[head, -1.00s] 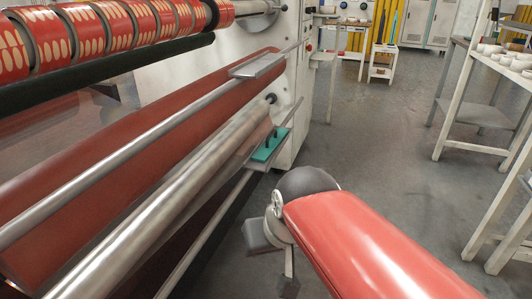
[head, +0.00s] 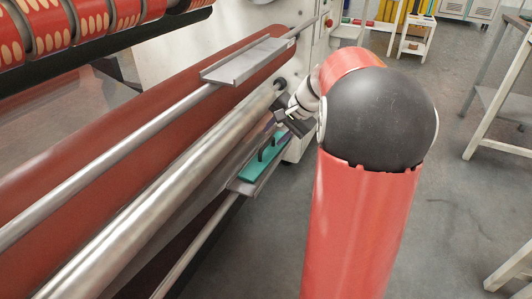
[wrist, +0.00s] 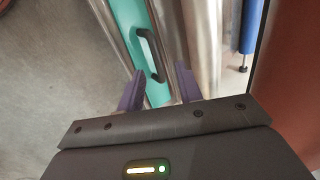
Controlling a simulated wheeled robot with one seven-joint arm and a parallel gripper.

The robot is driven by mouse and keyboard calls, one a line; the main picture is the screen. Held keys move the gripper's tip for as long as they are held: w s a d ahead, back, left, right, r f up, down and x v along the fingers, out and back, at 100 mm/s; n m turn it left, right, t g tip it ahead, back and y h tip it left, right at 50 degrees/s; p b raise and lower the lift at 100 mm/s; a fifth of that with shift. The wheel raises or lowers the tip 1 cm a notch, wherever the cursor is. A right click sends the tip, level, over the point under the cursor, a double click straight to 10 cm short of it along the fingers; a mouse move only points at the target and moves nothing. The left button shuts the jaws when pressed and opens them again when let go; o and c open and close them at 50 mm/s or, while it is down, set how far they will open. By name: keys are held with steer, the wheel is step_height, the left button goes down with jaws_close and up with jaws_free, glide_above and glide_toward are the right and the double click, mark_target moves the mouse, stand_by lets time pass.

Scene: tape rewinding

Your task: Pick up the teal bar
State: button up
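The teal bar (head: 258,158) lies on a narrow metal shelf (head: 240,188) low on the machine's side, beside the steel roller. It has a black handle, seen clearly in the wrist view (wrist: 149,55). My gripper (head: 285,122) is just above and beyond the bar in the head view; its fingertips are hard to make out there. In the wrist view, the two purple fingers (wrist: 158,88) are apart, with the lower end of the handle in line with the gap between them. Nothing is held, and whether the fingers touch the bar cannot be told.
A polished steel roller (head: 180,190) runs alongside the shelf, and another metal tray (head: 245,62) sits on a bar above it. The red web (head: 130,135) lies behind. Open floor (head: 450,210) is on the right, with white-framed tables at its edge.

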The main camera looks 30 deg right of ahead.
mark_target(268, 143)
steer(key=x, duration=0.4)
steer(key=shift+w+d+f, duration=0.15)
steer(key=shift+f, duration=0.25)
jaws_close()
